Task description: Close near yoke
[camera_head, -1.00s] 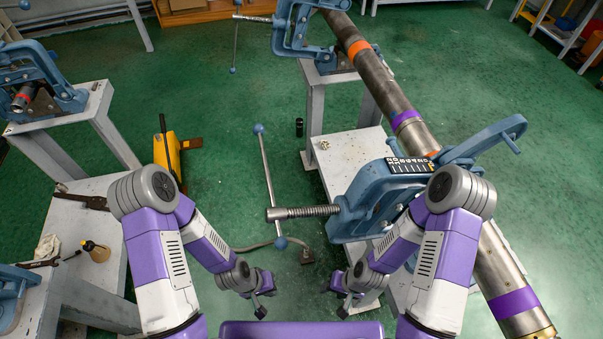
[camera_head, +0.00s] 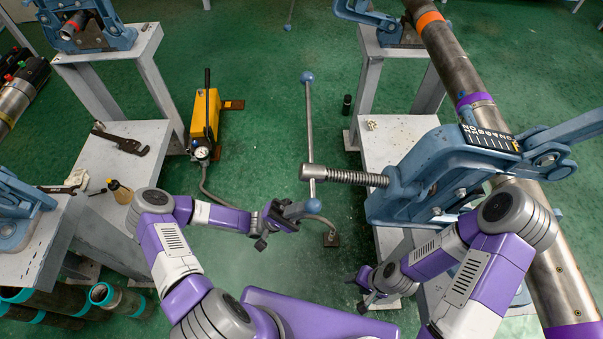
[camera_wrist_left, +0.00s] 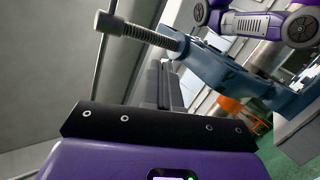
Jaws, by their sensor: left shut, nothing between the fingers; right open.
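The near yoke (camera_head: 430,170) is the blue frame of the near vise. It leans open to the left, its screw (camera_head: 345,176) lying about level and its long ball-ended handle (camera_head: 309,130) crossing the screw's end. The blue hook arm (camera_head: 570,135) sticks out to the right. The steel pipe (camera_head: 530,215) runs through the vise. My left gripper (camera_head: 268,236) is shut and empty, low and left of the handle's lower ball; touching cannot be told. The left wrist view shows the screw (camera_wrist_left: 140,33) beyond its fingers (camera_wrist_left: 162,88). My right gripper (camera_head: 363,288) is open below the yoke, apart from it.
The far vise (camera_head: 395,25) stands at the back along the pipe. A grey bench (camera_head: 395,135) is under the near vise. A yellow pump (camera_head: 205,120) with a hose is on the green floor. A left bench (camera_head: 135,165) holds a wrench (camera_head: 122,140) and a bottle (camera_head: 120,190).

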